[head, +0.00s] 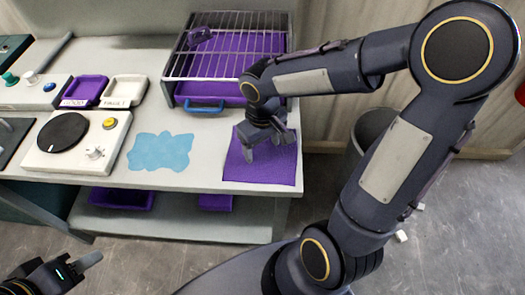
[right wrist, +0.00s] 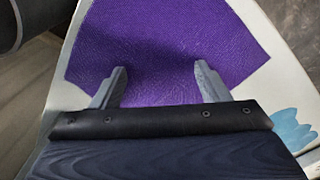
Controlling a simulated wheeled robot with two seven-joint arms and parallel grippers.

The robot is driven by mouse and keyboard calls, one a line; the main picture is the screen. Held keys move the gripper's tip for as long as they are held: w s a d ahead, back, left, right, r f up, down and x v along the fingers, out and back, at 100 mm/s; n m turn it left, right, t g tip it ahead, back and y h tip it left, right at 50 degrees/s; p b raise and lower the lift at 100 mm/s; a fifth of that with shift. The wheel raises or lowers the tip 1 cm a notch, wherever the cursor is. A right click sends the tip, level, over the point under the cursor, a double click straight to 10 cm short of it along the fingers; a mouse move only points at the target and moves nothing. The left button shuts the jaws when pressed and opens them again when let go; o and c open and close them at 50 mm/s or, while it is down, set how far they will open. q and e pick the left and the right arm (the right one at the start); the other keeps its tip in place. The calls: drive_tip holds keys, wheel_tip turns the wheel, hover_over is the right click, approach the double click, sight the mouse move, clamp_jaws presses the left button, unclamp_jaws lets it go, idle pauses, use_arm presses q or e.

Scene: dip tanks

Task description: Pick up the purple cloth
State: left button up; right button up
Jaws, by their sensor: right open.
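The purple cloth (head: 262,170) lies flat at the right front corner of the light grey bench. It also fills much of the right wrist view (right wrist: 160,45). My right gripper (head: 265,150) is over the cloth, pointing down. In the right wrist view its two fingers (right wrist: 160,88) are apart, with only purple cloth visible between and beyond them. I cannot tell whether the fingertips touch the cloth. My left gripper (head: 88,262) is at the lower left of the head view, away from the bench top; only part of it shows and its jaws are unclear.
A light blue patch (head: 160,152) lies left of the cloth. A wire rack (head: 225,50) over a purple tray stands behind it, with a blue handle (head: 205,106). A dial device (head: 75,140) and two small trays (head: 124,90) are further left. A grey bin (head: 372,130) stands right of the bench.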

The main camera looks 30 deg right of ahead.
clamp_jaws()
idle(0.8)
wheel_tip(320, 180, up, 12)
drive_tip(key=p, duration=1)
